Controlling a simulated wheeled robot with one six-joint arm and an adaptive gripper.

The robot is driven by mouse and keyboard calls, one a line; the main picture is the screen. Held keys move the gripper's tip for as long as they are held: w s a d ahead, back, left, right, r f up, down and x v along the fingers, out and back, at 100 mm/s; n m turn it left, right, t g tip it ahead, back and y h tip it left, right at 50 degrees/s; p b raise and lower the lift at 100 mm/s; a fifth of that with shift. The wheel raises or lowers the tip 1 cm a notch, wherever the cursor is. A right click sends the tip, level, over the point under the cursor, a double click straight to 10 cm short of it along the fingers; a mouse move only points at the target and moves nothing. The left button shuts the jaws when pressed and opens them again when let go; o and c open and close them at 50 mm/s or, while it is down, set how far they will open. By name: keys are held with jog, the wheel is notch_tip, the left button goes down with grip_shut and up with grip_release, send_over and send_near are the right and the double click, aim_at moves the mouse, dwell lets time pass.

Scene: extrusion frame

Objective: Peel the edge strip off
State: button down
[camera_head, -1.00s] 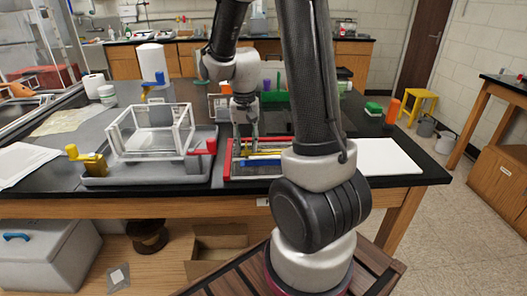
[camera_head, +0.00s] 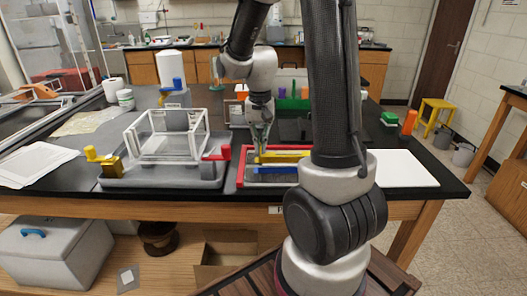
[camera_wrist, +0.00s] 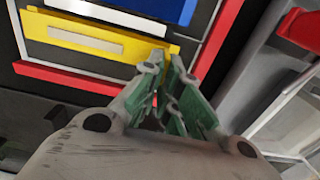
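The yellow bar (camera_head: 290,156) lies along the back of a red-edged tray (camera_head: 240,176). In the wrist view the yellow bar (camera_wrist: 85,38) carries a pale strip (camera_wrist: 88,41) along its face. A blue bar (camera_wrist: 160,8) with a pale strip lies beside it. My gripper (camera_head: 260,143) is over the left end of the tray, at the left end of the yellow bar. In the wrist view its green-padded fingertips (camera_wrist: 164,66) are close together by the bar's end. I cannot tell whether they touch or grip it. My arm hides part of the tray's right side.
A clear box with a white frame (camera_head: 168,137) stands on a grey tray (camera_head: 150,184) left of the red-edged tray, with a yellow handle (camera_head: 105,156) and a red handle (camera_head: 217,154). A white sheet (camera_head: 405,168) lies at right. Green and orange items (camera_head: 409,122) stand behind it.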

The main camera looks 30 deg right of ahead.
notch_tip(320, 180, up, 8)
jog(key=shift+f, duration=0.1)
jog(key=shift+r, duration=1.15)
dwell(0.6)
notch_tip(320, 180, up, 8)
dwell(0.8)
